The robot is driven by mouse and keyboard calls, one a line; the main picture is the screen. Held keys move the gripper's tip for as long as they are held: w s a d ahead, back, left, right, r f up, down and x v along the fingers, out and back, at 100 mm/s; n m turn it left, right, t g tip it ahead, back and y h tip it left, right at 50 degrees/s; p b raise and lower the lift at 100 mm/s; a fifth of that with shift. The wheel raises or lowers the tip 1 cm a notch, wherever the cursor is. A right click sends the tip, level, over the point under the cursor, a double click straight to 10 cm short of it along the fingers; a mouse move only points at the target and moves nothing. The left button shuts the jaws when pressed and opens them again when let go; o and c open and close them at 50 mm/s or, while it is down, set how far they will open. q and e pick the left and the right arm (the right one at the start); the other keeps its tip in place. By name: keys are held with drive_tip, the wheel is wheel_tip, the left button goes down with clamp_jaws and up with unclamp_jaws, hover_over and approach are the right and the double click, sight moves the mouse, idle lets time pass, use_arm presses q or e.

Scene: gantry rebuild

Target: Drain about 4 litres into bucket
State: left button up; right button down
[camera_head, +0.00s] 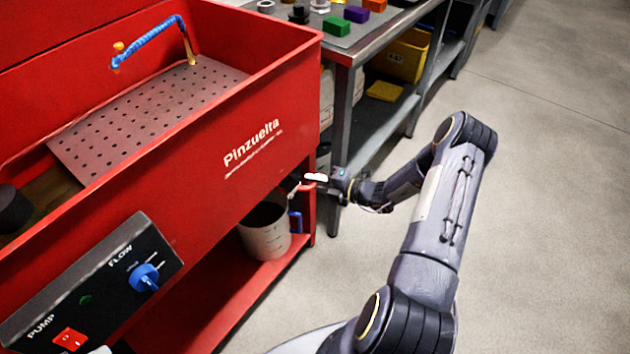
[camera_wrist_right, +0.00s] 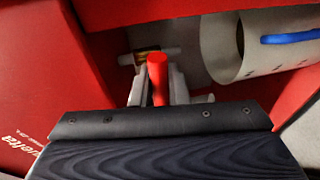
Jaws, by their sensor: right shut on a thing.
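The red parts washer (camera_head: 255,100), lettered "Pinzuelta", fills the left of the head view. A light bucket (camera_head: 265,238) with a blue handle (camera_head: 296,222) stands on its lower shelf, under the tank. My right gripper (camera_head: 312,181) is beside the washer's front right corner, above and right of the bucket. In the right wrist view its fingers (camera_wrist_right: 158,88) are shut on a red handle (camera_wrist_right: 158,75), with a brass-coloured fitting (camera_wrist_right: 147,55) behind. The bucket (camera_wrist_right: 270,45) lies at upper right there. Its contents and any flow are not visible.
A control box (camera_head: 90,285) with a blue flow knob (camera_head: 144,277) and red pump switch (camera_head: 70,339) is on the washer's front. A metal bench (camera_head: 352,48) with coloured blocks stands close behind my right gripper. Open floor (camera_head: 545,190) lies to the right.

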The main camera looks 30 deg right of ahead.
idle(0.3)
drive_tip(key=c, duration=1.4)
unclamp_jaws()
drive_tip(key=p+v, duration=0.1)
drive_tip(key=v, duration=0.7)
